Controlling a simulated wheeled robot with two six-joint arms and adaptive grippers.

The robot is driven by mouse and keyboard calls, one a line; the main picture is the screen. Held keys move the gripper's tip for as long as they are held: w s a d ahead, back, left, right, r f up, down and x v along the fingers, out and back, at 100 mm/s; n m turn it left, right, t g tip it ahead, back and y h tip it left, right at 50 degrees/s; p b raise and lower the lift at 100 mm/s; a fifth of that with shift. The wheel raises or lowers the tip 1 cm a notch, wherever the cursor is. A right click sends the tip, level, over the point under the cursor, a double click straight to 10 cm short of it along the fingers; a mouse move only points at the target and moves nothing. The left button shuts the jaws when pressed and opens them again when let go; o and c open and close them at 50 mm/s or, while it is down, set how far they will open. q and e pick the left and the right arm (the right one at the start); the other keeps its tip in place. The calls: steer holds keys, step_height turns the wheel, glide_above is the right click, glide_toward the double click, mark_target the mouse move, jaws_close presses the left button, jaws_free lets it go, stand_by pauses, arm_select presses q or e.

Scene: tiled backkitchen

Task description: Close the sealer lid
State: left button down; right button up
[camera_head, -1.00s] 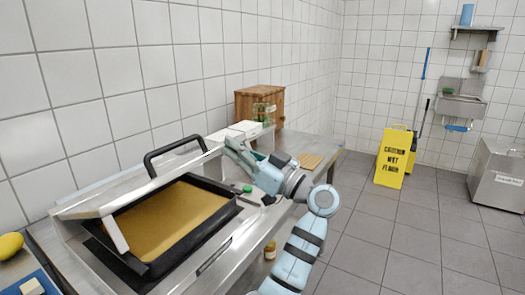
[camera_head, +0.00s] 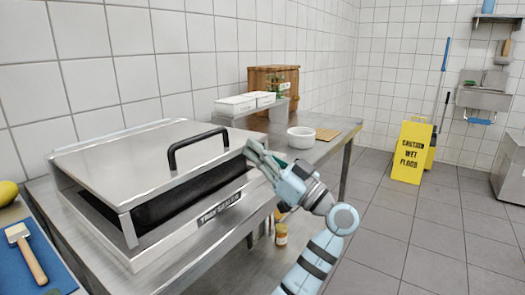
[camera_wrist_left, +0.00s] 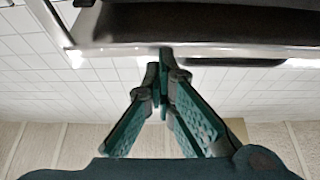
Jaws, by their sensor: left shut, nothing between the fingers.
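The tray sealer (camera_head: 190,232) stands on the steel counter, with a label on its front. Its steel lid (camera_head: 125,165) is lowered but still tilted, with a dark gap between it and the base at the front. The black lid handle (camera_head: 197,147) stands on the lid's top. My left gripper (camera_head: 254,150) is shut and empty at the lid's front right corner. In the left wrist view its closed fingertips (camera_wrist_left: 162,62) are at the lid's edge (camera_wrist_left: 210,50); whether they touch it is hard to tell. My right gripper is not in view.
A brush (camera_head: 27,252) on a blue mat and a yellow fruit (camera_head: 7,192) are at left. A wet-floor sign (camera_head: 410,150) stands beyond.

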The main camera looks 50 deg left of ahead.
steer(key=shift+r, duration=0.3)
